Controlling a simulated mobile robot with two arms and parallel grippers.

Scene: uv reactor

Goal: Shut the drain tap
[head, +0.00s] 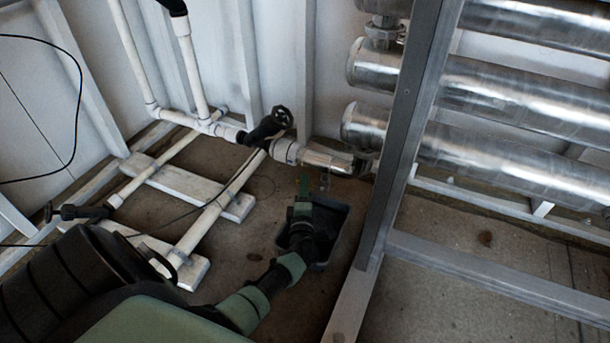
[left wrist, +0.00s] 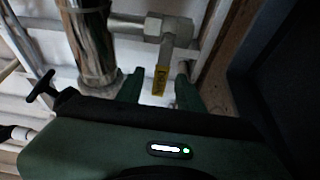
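The drain tap (left wrist: 166,46) shows in the left wrist view as a small grey metal fitting with a yellow lever (left wrist: 160,80) pointing toward the camera. My left gripper (left wrist: 160,74) is open, with one green finger on each side of the lever. A gap shows on both sides, so I see no contact. In the head view my left gripper (head: 304,184) is above the dark tray, beneath the end of the metal pipe. The tap is too small and hidden there to make out clearly. My right gripper is in neither view.
A dark open tray (head: 343,222) sits on the floor below my left gripper. A grey frame post (head: 397,140) stands close on the right, before large shiny tubes (head: 500,95). White pipes (head: 205,225) and a black handwheel valve (head: 268,127) are to the left.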

